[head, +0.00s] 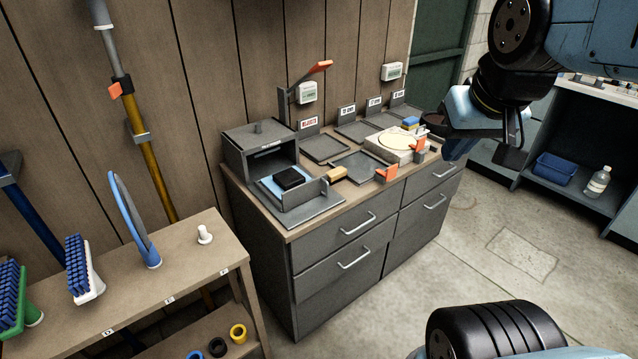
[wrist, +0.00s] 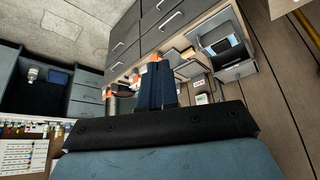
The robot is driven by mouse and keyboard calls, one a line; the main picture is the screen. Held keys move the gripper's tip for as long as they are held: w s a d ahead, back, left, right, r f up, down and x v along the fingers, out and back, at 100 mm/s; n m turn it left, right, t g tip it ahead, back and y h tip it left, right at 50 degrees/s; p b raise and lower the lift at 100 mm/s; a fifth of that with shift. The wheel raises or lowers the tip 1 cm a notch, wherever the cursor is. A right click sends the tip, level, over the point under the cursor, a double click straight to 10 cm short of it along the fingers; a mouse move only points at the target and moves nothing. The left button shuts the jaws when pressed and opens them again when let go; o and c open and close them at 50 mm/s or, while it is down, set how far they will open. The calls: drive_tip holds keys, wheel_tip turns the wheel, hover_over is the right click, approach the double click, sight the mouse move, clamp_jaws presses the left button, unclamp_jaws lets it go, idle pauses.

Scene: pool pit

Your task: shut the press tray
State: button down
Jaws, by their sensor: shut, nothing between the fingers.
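The press (head: 262,146) is a dark grey box at the left end of the bench top. Its tray (head: 300,196) is out in front of the box, with a light blue pad and a black block (head: 289,178) on it. In the wrist view the press tray (wrist: 222,45) shows at upper right, turned over. My gripper (head: 452,156) is apart from it, beyond the right end of the bench. Its fingers (wrist: 157,82) are together and empty in the wrist view.
Flat dark trays, including one marked rejects (head: 325,148), and a pale device with a round plate (head: 393,143) share the bench top. A brush shelf (head: 180,265) stands at left. Open floor (head: 480,240) lies at right.

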drive_tip(key=shift+w, duration=0.1)
drive_tip(key=w+f+m+t+h, duration=0.1)
drive_tip(key=w+f+m, duration=0.3)
drive_tip(key=w, duration=0.7)
drive_tip(key=m+t+y, duration=0.1)
drive_tip(key=m+y, duration=0.5)
drive_tip(key=m, duration=0.1)
approach(314, 193)
wheel_tip(314, 193, down, 4)
drive_tip(key=shift+w+f, duration=0.1)
drive_tip(key=shift+f, duration=0.05)
drive_tip(key=shift+w+a, duration=0.9)
drive_tip(key=shift+w, duration=0.35)
drive_tip(key=shift+w+a, duration=0.3)
drive_tip(key=shift+w, duration=0.15)
